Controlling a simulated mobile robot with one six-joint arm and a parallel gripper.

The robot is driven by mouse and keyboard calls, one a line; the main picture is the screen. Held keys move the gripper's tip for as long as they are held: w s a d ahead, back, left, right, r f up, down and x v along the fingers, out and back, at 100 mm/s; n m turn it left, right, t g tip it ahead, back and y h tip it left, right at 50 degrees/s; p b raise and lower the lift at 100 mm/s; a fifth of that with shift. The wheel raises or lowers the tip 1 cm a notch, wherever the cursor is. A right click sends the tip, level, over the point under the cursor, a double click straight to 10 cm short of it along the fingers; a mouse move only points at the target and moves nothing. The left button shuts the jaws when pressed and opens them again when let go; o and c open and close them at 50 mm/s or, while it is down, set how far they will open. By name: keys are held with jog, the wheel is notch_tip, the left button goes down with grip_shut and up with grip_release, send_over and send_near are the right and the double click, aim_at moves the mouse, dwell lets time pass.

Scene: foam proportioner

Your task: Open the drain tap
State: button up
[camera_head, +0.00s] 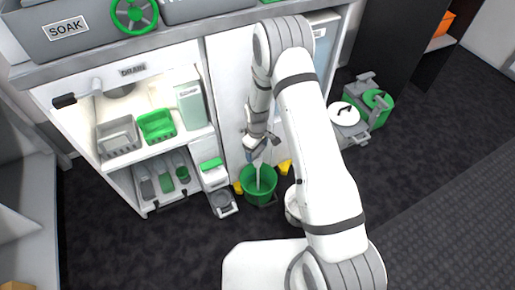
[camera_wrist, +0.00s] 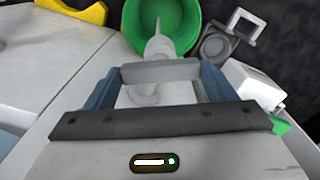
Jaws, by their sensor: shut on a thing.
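My gripper (camera_head: 255,148) is low in front of the white cabinet, above the green bucket (camera_head: 262,190). In the wrist view my gripper (camera_wrist: 160,75) has its blue-grey fingers on either side of a grey bar, which I take to be the handle of the drain tap (camera_wrist: 158,47). Part of the tap is hidden by my gripper. A thin pale streak (camera_wrist: 158,24) runs from the tap towards the inside of the bucket (camera_wrist: 184,12). I cannot tell whether it is the spout or a stream of liquid.
A white unit with a grey foot (camera_head: 222,200) stands close left of the bucket. Yellow pieces (camera_head: 285,167) sit beside the bucket. Open shelves (camera_head: 150,150) with grey and green bins are at left. Green and grey equipment (camera_head: 365,105) stands at right. The dark floor in front is clear.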

aim_at(257, 151)
jog(key=n, duration=0.6)
jog(key=shift+d+p, duration=0.1)
jog(key=shift+p, duration=0.25)
jog(key=n, duration=0.6)
jog(key=shift+w+n, duration=0.1)
jog(key=shift+n, duration=0.2)
jog(key=shift+r, duration=0.1)
jog(key=o, duration=1)
notch_tip(257, 151, up, 8)
jog(key=p, duration=0.2)
jog(key=shift+p, duration=0.4)
